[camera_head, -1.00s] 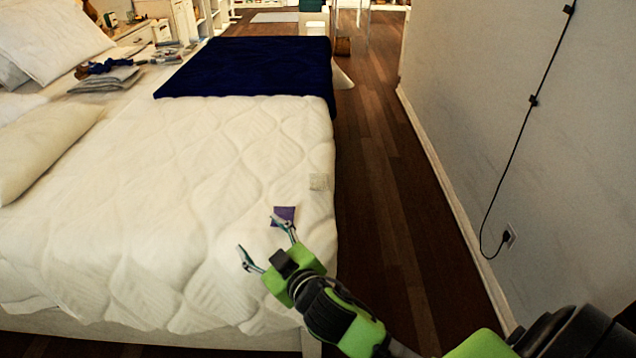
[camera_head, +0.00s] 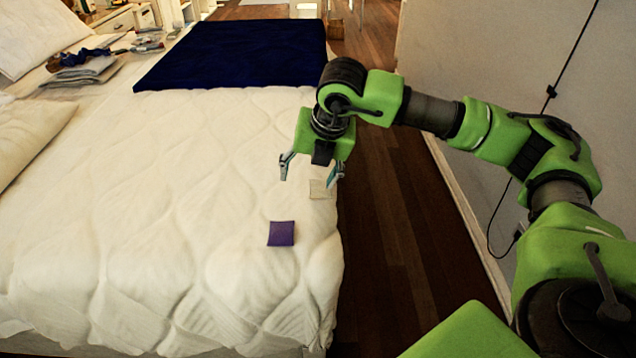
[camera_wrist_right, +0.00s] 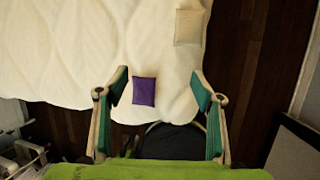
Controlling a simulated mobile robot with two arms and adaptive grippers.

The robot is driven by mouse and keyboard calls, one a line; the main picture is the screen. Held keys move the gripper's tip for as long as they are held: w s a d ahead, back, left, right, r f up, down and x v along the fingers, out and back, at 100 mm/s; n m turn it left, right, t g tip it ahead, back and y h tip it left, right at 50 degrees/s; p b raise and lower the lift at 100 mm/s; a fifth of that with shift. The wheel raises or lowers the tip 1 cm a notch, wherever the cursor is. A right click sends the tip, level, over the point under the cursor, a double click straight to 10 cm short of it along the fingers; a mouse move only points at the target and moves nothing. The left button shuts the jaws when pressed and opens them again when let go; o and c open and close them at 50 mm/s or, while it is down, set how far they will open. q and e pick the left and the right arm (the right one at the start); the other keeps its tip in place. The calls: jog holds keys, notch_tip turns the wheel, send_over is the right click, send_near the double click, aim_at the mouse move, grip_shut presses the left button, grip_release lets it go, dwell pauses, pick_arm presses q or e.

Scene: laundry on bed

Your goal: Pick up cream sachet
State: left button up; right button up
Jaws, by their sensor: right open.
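The cream sachet (camera_head: 320,190) lies flat near the right edge of the bed, partly behind a finger of my right gripper in the head view. It also shows in the right wrist view (camera_wrist_right: 189,27), near the top and beyond the fingertips. My right gripper (camera_head: 311,172) is open and empty, pointing down above the bed close to the cream sachet. In the right wrist view its two fingers (camera_wrist_right: 158,88) are spread wide, with a purple sachet (camera_wrist_right: 144,91) showing between them. My left gripper is not in view.
The purple sachet (camera_head: 281,233) lies on the white quilt (camera_head: 150,200) nearer to me. A dark blue blanket (camera_head: 240,52) covers the far part of the bed. Folded grey cloth (camera_head: 85,72) lies far left. A wall stands right of the dark floor strip (camera_head: 390,220).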

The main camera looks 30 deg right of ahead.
jog(key=m+h, duration=0.1)
jog(key=h, duration=0.1)
send_near(321, 186)
jog(key=x, duration=0.3)
jog(key=shift+s+d, duration=0.1)
jog(key=shift+s, duration=0.1)
jog(key=shift+w+f, duration=0.2)
jog(key=shift+f, duration=0.3)
jog(key=x, duration=0.4)
jog(key=shift+w+f+b, duration=0.1)
jog(key=shift+w+b, duration=0.1)
jog(key=shift+b, duration=0.1)
jog(key=shift+w+d+f, duration=0.1)
jog(key=shift+w+f, duration=0.05)
jog(key=shift+f, duration=0.2)
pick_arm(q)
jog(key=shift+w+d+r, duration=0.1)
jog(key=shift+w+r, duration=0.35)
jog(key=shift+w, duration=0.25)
pick_arm(e)
jog(key=shift+c, duration=0.3)
jog(key=c, duration=0.9)
